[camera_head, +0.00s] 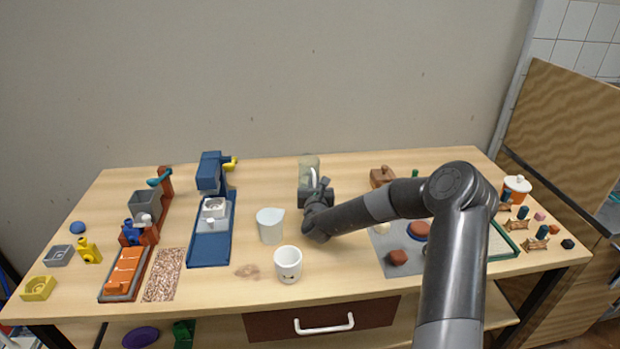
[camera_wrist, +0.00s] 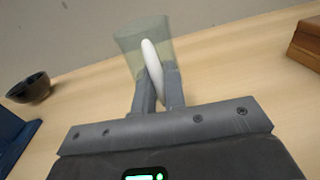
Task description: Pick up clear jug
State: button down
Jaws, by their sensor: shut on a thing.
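The clear jug (camera_head: 309,163) stands upright near the back middle of the table, a see-through greenish vessel with a white handle (camera_head: 313,178). In the wrist view the jug (camera_wrist: 132,38) is just beyond my fingers, with its white handle (camera_wrist: 151,57) toward me. My gripper (camera_head: 322,190) reaches it from the front, and in the wrist view its two fingers (camera_wrist: 159,88) are closed on the handle's lower part. The jug's lower body is partly hidden behind the fingers. I cannot tell whether its base touches the table.
A white pitcher (camera_head: 270,226) and a white cup with a face (camera_head: 288,264) stand in front. A blue press (camera_head: 209,240) is on the left. A brown wooden block (camera_head: 381,176) is right of the jug. A dark bowl (camera_wrist: 30,88) shows in the wrist view.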

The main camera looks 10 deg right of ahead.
aim_at(315, 176)
jog(key=shift+r, duration=0.2)
dwell(0.3)
jog(key=shift+r, duration=1.05)
jog(key=shift+d+r, duration=0.15)
jog(key=shift+r, duration=0.8)
jog(key=s+d+r, duration=0.5)
jog(key=d+r, duration=0.1)
jog(key=d, duration=0.4)
jog(key=shift+s+r, duration=0.3)
jog(key=shift+s, duration=0.05)
jog(key=shift+r, duration=0.1)
dwell(1.1)
